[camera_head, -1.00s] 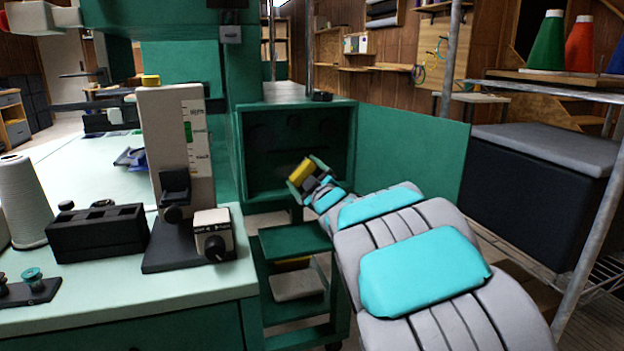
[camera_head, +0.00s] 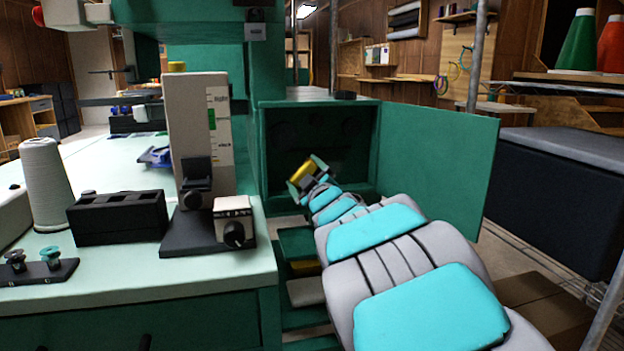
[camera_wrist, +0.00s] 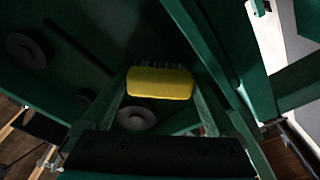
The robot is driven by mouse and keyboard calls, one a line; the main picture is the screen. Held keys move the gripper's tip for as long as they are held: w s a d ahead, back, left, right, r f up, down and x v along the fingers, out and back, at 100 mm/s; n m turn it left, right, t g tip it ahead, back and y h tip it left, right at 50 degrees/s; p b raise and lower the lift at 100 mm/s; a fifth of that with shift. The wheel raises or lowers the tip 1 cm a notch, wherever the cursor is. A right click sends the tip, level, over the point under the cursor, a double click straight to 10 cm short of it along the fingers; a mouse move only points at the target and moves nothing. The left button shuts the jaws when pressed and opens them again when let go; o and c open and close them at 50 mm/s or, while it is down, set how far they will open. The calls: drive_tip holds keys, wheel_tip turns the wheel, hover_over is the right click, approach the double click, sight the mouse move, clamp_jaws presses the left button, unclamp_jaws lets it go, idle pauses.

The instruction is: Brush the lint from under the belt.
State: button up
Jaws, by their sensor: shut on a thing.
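My gripper (camera_head: 307,180) is shut on a yellow brush (camera_head: 302,170), in front of the dark opening of a green cabinet (camera_head: 274,155). In the wrist view the brush (camera_wrist: 160,83) sits between the fingers, with its short grey bristles pointing away toward the cabinet inside. Grey round pulleys (camera_wrist: 25,48) show in the dark interior, another one (camera_wrist: 136,117) partly behind the gripper. A thin dark band (camera_wrist: 78,47) runs near them; I cannot tell whether it is the belt. I cannot make out lint or any contact of the bristles.
The green cabinet door (camera_head: 440,165) stands open on the right. A mint worktop (camera_head: 100,280) at left carries a thread cone (camera_head: 48,185), a black holder (camera_head: 118,218) and a gauge stand (camera_head: 200,130). A lower shelf (camera_head: 305,291) lies below the opening. A metal post (camera_head: 477,60) stands right.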

drive_tip(key=shift+s+a+f+b, duration=0.15)
drive_tip(key=shift+a+b, duration=0.1)
drive_tip(key=shift+a, duration=0.2)
drive_tip(key=shift+s+a+b, duration=0.1)
drive_tip(key=shift+a+b, duration=0.1)
drive_tip(key=shift+a, duration=0.25)
drive_tip(key=shift+d, duration=0.1)
drive_tip(key=shift+v, duration=1.35)
drive_tip(key=shift+s+d+r, duration=0.1)
drive_tip(key=shift+s+d, duration=0.1)
drive_tip(key=shift+s, duration=0.6)
drive_tip(key=shift+s+d+r, duration=0.1)
drive_tip(key=shift+s+d, duration=0.05)
drive_tip(key=shift+s, duration=0.7)
drive_tip(key=v, duration=0.3)
drive_tip(key=shift+a+r+b, duration=0.1)
drive_tip(key=shift+r+b, duration=0.05)
drive_tip(key=shift+b, duration=0.15)
drive_tip(key=shift+w, duration=0.1)
